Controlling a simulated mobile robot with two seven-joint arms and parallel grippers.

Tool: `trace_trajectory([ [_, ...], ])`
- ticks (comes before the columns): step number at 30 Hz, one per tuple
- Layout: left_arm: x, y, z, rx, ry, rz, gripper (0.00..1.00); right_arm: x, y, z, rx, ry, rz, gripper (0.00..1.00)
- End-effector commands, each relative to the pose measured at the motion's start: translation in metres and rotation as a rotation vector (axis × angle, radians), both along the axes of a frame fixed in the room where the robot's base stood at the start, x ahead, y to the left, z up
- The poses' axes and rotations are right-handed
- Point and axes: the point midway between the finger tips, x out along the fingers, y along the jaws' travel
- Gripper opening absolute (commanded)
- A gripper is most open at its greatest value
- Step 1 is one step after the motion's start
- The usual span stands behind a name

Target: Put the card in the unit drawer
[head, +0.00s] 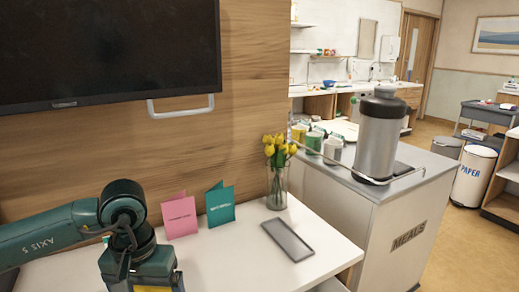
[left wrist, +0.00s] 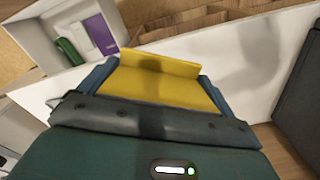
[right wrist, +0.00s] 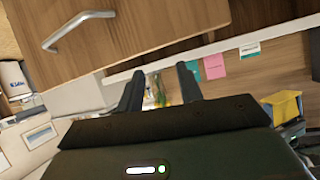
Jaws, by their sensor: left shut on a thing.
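My left gripper (head: 150,284) is at the lower left of the head view, near the white tabletop (head: 290,285). It is shut on a yellow card (left wrist: 165,85), which shows between the fingers in the left wrist view. Only a yellow sliver (head: 152,289) shows in the head view. The card also shows at the right of the right wrist view (right wrist: 284,106). My right gripper (right wrist: 160,88) is open and empty, and out of the head view. A wooden front (right wrist: 150,25) with a metal handle (right wrist: 75,30) fills the upper right wrist view; I cannot tell whether it is open.
A pink card (head: 180,217) and a teal card (head: 220,204) stand on the tabletop, beside a vase of yellow tulips (head: 277,185) and a grey tray (head: 287,240). A meals cart (head: 400,235) stands right. A white open box (left wrist: 30,45) holds purple and green things.

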Motion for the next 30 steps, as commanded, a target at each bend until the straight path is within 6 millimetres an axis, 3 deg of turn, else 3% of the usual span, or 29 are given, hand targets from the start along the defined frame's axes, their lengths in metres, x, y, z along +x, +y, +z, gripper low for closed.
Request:
trace_trajectory([
  [1, -0.003, 0.001, 0.023, 0.001, -0.002, -0.001, 0.69, 0.0, 0.0, 0.014, -0.009, 0.016, 0.001, 0.36],
  [6, -0.011, 0.001, 0.058, 0.001, 0.001, 0.001, 0.69, 0.0, -0.001, 0.021, -0.04, 0.063, 0.009, 0.36],
  [15, -0.02, 0.001, 0.088, 0.0, 0.005, 0.005, 0.69, -0.001, -0.002, 0.023, -0.073, 0.114, 0.016, 0.36],
  [17, -0.021, 0.001, 0.086, 0.0, 0.007, 0.005, 0.69, -0.001, -0.002, 0.022, -0.077, 0.118, 0.016, 0.36],
  [24, -0.026, 0.001, 0.045, 0.0, 0.01, 0.005, 0.69, -0.001, -0.002, 0.021, -0.078, 0.119, 0.017, 0.36],
  [30, -0.026, 0.001, 0.041, 0.0, 0.005, 0.004, 0.69, -0.001, -0.002, 0.021, -0.078, 0.119, 0.017, 0.36],
])
